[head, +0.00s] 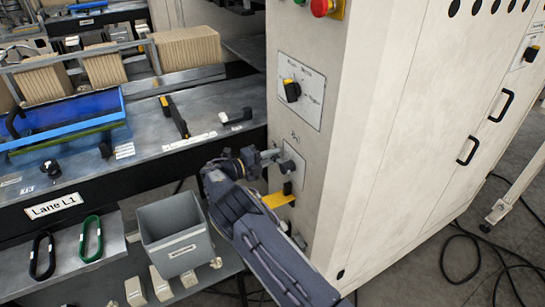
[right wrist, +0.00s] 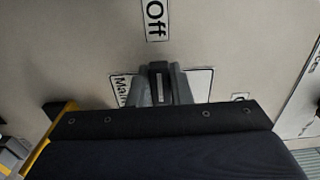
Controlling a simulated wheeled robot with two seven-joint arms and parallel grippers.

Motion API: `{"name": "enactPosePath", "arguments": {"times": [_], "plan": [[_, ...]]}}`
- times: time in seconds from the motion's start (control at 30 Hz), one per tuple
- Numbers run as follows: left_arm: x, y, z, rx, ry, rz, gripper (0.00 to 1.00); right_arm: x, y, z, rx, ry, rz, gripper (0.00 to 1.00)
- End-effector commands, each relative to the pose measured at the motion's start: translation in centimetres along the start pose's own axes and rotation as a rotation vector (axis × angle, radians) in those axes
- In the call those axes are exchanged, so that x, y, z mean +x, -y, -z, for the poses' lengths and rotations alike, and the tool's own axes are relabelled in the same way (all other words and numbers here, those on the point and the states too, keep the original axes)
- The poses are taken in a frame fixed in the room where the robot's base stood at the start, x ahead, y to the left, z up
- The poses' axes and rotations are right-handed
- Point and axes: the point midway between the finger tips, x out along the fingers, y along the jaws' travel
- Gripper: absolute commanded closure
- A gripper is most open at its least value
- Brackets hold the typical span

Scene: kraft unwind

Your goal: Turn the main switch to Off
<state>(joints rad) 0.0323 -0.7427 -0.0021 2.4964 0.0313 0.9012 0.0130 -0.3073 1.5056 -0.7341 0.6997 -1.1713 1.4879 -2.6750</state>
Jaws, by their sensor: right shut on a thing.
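The main switch sits on a small plate (head: 293,160) low on the cream cabinet's side panel. My right gripper (head: 270,155) reaches the plate from the left and hides most of the switch. In the right wrist view, the gripper (right wrist: 160,85) is shut on the dark switch handle (right wrist: 158,84). The white "Off" label (right wrist: 154,20) is in line with the handle's end, a little apart from it. The plate with "Main" lettering (right wrist: 120,92) shows partly behind the fingers. My left gripper is not in view.
A selector switch (head: 291,91) and a red button (head: 321,7) are higher on the cabinet. A yellow bracket (head: 278,199) juts out below the gripper. A grey bin (head: 176,238) stands lower left. Cables (head: 480,250) lie on the floor at right.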

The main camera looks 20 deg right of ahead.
Motion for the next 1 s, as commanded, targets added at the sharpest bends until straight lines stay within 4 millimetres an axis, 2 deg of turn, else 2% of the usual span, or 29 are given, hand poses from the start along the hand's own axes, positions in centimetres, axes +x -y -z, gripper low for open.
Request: {"name": "enactPosePath", "arguments": {"times": [0.07,0.1,0.23,0.57,1.0], "plan": [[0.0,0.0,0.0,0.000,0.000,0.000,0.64,-0.1,-0.3,0.0,-0.009,0.001,-0.003,1.00],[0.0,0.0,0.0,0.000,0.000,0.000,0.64,-0.1,-0.3,0.0,-0.009,0.001,-0.003,0.77],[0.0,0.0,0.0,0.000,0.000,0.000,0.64,0.0,-0.2,0.0,-0.007,0.001,-0.002,0.60],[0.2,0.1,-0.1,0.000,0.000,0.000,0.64,-0.4,-0.2,0.0,-0.003,0.002,-0.001,0.60],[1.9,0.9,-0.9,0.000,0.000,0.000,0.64,-6.9,-0.4,0.0,-0.003,0.003,-0.002,0.60]]}}
